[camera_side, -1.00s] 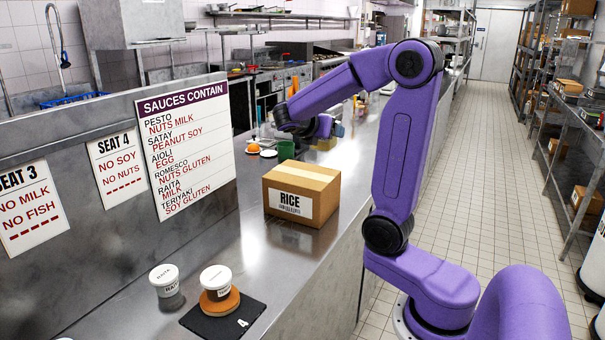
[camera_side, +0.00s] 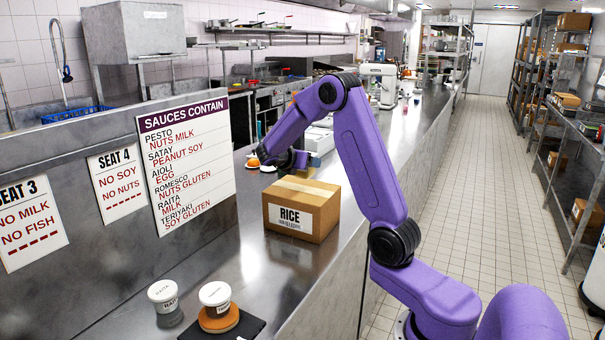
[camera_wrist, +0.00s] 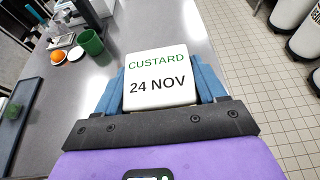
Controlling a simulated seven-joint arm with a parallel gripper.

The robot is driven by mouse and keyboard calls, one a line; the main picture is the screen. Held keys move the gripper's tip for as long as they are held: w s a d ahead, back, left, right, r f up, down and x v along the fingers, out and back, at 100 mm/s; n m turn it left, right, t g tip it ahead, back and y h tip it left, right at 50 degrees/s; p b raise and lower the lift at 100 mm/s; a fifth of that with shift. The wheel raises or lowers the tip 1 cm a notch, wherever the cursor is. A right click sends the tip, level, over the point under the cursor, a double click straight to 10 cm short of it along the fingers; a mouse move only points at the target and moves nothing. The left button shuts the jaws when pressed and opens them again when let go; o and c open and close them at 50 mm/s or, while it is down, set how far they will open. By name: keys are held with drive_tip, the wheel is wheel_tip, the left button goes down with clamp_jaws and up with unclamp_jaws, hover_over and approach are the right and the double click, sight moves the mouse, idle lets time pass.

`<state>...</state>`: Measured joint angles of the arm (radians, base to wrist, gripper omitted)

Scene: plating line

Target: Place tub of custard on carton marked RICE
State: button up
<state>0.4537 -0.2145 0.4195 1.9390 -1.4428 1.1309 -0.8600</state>
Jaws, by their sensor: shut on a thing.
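The tub of custard (camera_wrist: 160,95), with a white lid reading CUSTARD and 24 NOV, sits between the blue fingers of my gripper (camera_wrist: 162,78) in the wrist view. The gripper is shut on it. In the side view my gripper (camera_side: 290,160) hangs over the counter just behind the carton marked RICE (camera_side: 302,218), and the tub cannot be made out there. The carton is a closed brown box with tape along its top, standing on the steel counter. Its top is clear. The carton is not seen in the wrist view.
A white-lidded tub (camera_side: 163,297) and another tub (camera_side: 215,298) on a brown round base stand at the front. A green cup (camera_wrist: 91,42) and an orange item (camera_wrist: 57,57) stand on the counter. A sauces sign (camera_side: 187,165) hangs on the left panel.

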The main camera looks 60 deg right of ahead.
sight(303, 173)
drive_tip(key=shift+w+d+f, duration=0.2)
drive_tip(key=shift+w+f, duration=0.05)
drive_tip(key=shift+f, duration=0.1)
drive_tip(key=shift+w+d+f, duration=0.1)
drive_tip(key=shift+w+f, duration=0.05)
drive_tip(key=shift+f, duration=1.6)
drive_tip(key=shift+f, duration=0.1)
drive_tip(key=o, duration=1.2)
drive_tip(key=shift+c, duration=0.2)
